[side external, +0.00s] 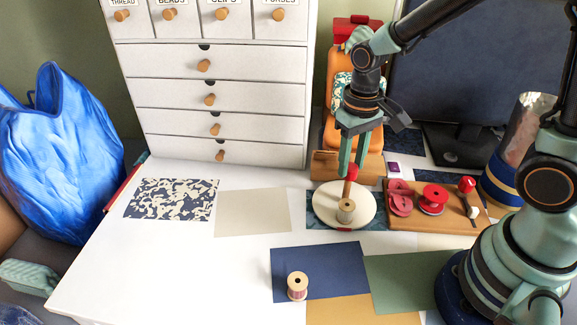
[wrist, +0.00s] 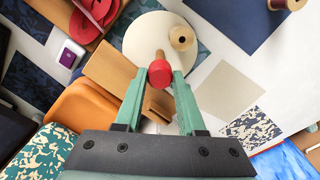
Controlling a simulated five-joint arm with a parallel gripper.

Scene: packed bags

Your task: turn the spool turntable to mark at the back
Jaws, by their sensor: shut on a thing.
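The spool turntable (side external: 325,206) is a round cream disc lying on a dark blue patterned sheet. A wooden thread spool (side external: 345,211) stands on its front part. A wooden peg with a red knob (side external: 352,171) rises from the disc, behind the spool. A small red spot shows at the disc's front edge. My gripper (side external: 352,168) points down and is shut on the red knob. In the wrist view the knob (wrist: 159,72) sits between the fingertips, with the disc (wrist: 145,42) and spool (wrist: 182,38) beyond it. I cannot make out a mark at the back.
A wooden board (side external: 440,228) with red spools stands close right of the disc. An orange object (side external: 366,140) on a wooden base stands close behind. White drawers (side external: 210,105) stand back left. Another spool (side external: 297,287) stands on a blue sheet in front.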

